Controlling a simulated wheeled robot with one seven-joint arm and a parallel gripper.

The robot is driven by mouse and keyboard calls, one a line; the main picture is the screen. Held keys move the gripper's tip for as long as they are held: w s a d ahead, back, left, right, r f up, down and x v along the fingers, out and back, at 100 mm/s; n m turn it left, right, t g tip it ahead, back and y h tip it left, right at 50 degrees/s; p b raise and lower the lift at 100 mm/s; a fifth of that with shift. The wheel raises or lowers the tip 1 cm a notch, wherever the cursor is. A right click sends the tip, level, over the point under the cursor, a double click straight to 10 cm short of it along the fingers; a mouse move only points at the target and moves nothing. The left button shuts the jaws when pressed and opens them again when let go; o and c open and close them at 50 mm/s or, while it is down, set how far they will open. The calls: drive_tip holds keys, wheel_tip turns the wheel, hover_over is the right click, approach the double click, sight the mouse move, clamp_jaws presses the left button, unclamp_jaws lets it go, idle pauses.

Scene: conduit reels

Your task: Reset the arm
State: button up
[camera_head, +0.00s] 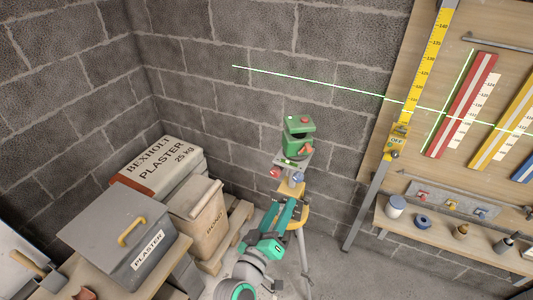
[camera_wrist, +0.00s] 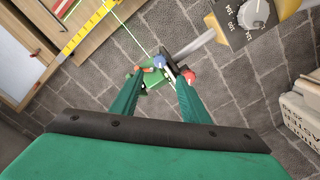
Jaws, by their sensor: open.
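My gripper (camera_head: 279,212) reaches up from the bottom of the head view, in front of the yellow tripod (camera_head: 300,222). In the wrist view my gripper (camera_wrist: 158,84) shows its two teal fingers spread apart with nothing held between them. A green laser level (camera_head: 298,133) sits on top of the tripod, above and beyond the fingers. It also shows in the wrist view (camera_wrist: 148,82), partly behind the fingertips. Small red and blue knobs (camera_wrist: 188,76) show near the right fingertip. I cannot tell how far the fingertips are from them.
A yellow measuring staff (camera_head: 428,65) and a pegboard with a shelf (camera_head: 455,231) stand at the right. A dial (camera_wrist: 255,14) is close at the wrist view's top right.

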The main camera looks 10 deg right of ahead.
drive_tip(key=s+a+f+n+y, duration=0.1)
drive_tip(key=s+a+f+y, duration=0.3)
drive_tip(key=s+f, duration=0.3)
drive_tip(key=s+a+f+n+y, duration=0.1)
drive_tip(key=s+a+f+y, duration=0.35)
drive_tip(key=s+f, duration=0.25)
drive_tip(key=s+a+r+m+y, duration=0.1)
drive_tip(key=s+a+m, duration=0.2)
drive_tip(key=s, duration=1.7)
drive_tip(key=shift+m, duration=0.5)
drive_tip(key=shift+r+y, duration=0.1)
drive_tip(key=shift+y, duration=0.15)
drive_tip(key=shift+c, duration=1.4)
drive_tip(key=shift+d, duration=0.1)
